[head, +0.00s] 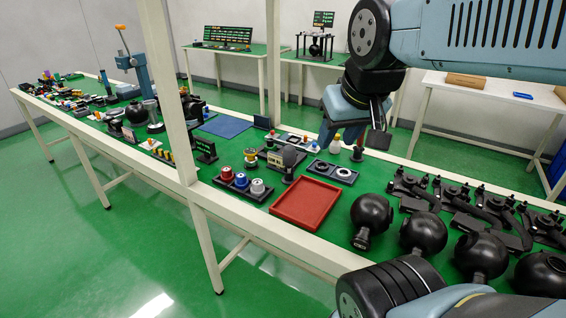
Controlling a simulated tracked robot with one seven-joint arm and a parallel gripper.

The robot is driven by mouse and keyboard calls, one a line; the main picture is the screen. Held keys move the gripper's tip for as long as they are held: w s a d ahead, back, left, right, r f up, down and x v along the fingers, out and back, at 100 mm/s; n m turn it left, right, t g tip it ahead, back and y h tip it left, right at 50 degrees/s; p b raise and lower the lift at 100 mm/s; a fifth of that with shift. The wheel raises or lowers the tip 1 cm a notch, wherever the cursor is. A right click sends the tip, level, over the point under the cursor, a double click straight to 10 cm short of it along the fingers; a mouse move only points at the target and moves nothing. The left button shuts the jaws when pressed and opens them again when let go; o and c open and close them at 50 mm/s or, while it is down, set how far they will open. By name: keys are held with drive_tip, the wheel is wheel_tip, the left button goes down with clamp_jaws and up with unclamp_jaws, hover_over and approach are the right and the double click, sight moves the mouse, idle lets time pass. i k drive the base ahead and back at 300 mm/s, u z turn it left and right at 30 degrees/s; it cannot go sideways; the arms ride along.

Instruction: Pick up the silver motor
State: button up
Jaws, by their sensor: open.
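The silver motor (257,187) stands upright at the right end of a small black holder (239,192) on the green table. A blue motor (241,180) and a red motor (226,174) stand beside it in the same holder. My gripper (350,138) hangs from my arm at the upper right, above the table's far side. It is open, well apart from the silver motor, to the right of it and farther back. Its fingertips are small in this view, and I see nothing held between them.
A red tray (300,203) lies right of the motors, with a black two-ring plate (331,171) behind it. Several black spheres (371,214) and black brackets (487,205) crowd the right side. A white post (174,95) rises at the table's front edge. A blue mat (224,126) lies farther left.

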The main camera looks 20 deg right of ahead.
sight(257, 190)
drive_tip(key=u, duration=1.1)
drive_tip(key=i, duration=0.15)
drive_tip(key=z, duration=2.9)
drive_tip(key=k, duration=1.3)
drive_tip(key=u, duration=1.2)
drive_tip(key=i, duration=1)
